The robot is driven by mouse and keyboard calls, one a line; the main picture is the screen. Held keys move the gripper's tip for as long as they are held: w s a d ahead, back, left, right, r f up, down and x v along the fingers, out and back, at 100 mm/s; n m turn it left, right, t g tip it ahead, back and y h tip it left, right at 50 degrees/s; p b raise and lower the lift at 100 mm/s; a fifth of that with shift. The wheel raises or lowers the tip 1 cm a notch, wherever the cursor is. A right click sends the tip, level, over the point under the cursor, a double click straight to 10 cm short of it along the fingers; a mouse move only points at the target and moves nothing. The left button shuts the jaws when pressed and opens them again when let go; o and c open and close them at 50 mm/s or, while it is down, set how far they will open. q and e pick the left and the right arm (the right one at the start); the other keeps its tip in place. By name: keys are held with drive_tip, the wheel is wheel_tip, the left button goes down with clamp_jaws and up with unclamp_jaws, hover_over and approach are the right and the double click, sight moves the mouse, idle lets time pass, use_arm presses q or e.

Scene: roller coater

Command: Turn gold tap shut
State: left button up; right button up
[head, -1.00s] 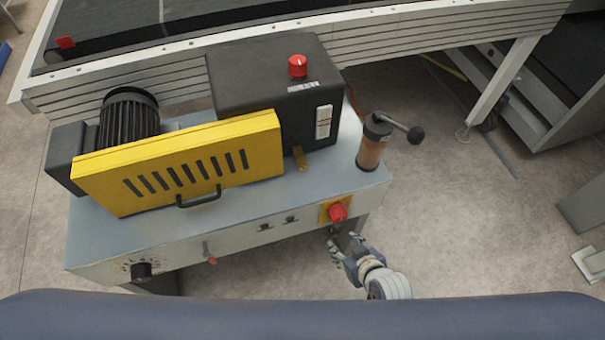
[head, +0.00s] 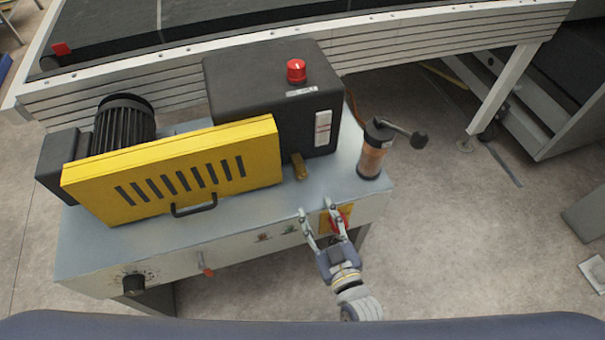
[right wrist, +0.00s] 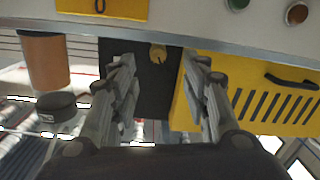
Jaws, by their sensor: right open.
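The gold tap (head: 299,167) is a small brass lever on the machine's top, at the lower front of the black box (head: 275,95). It also shows in the right wrist view (right wrist: 158,54), in line with the gap between my fingers. My right gripper (head: 316,208) is open and empty at the front edge of the machine top, a short way in front of the tap and apart from it. It partly hides the red knob (head: 339,219) on its yellow plate. My left gripper is not in view.
The yellow slotted guard (head: 175,170) with its black handle stands left of the tap. A brown cylinder (head: 371,158) with a crank handle stands to the right. The grey top (head: 250,207) between the gripper and the tap is clear.

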sight(303, 177)
drive_tip(key=shift+w+a+r+t, duration=0.2)
drive_tip(key=shift+w+r+t, duration=0.05)
drive_tip(key=shift+w+t, duration=0.25)
drive_tip(key=x, duration=1.1)
drive_tip(key=shift+f, duration=0.1)
drive_tip(key=shift+s, duration=0.1)
drive_tip(key=shift+c, duration=0.4)
clamp_jaws()
